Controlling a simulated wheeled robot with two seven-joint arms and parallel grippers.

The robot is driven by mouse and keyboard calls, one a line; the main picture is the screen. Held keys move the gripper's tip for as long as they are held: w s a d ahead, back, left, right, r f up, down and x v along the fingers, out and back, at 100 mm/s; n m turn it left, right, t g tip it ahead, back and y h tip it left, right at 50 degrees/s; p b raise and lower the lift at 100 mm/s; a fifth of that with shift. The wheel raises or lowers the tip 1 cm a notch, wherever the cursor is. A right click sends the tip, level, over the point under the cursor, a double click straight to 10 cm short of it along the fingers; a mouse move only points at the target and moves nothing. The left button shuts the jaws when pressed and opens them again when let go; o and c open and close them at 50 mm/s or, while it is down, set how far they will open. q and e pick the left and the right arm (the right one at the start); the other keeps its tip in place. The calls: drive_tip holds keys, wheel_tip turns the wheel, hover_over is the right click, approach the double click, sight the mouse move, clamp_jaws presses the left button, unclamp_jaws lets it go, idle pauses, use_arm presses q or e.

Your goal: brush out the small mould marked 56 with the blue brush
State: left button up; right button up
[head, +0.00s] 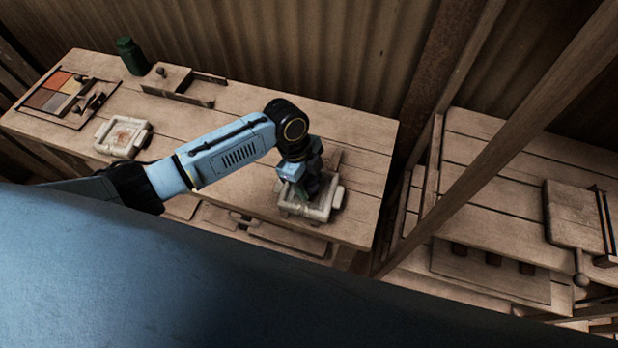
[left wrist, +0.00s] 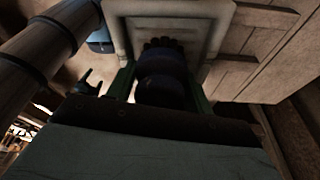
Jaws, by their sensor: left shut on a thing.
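My left gripper (head: 306,188) is over a pale, square, frame-like mould (head: 324,212) near the right end of the workbench. In the left wrist view, its green-sided jaws are shut on the dark blue brush (left wrist: 162,88). The brush's dark bristles point into the framed recess of the pale mould (left wrist: 118,38). I cannot tell whether they touch its floor. The gripper hides part of the mould in the head view. A second pale mould (head: 123,136) with a reddish-brown inside lies farther left. No number is legible on either mould. My right gripper is not in view.
A tray of coloured tiles (head: 58,97) sits at the bench's left end. A green bottle (head: 131,56) and a wooden fixture (head: 178,82) stand along the back. A wooden post (head: 500,135) crosses before another bench at right. The bench's back middle is clear.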

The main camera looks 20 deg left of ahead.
use_arm(q)
drive_tip(key=shift+f+b, duration=0.5)
drive_tip(key=shift+f, duration=0.3)
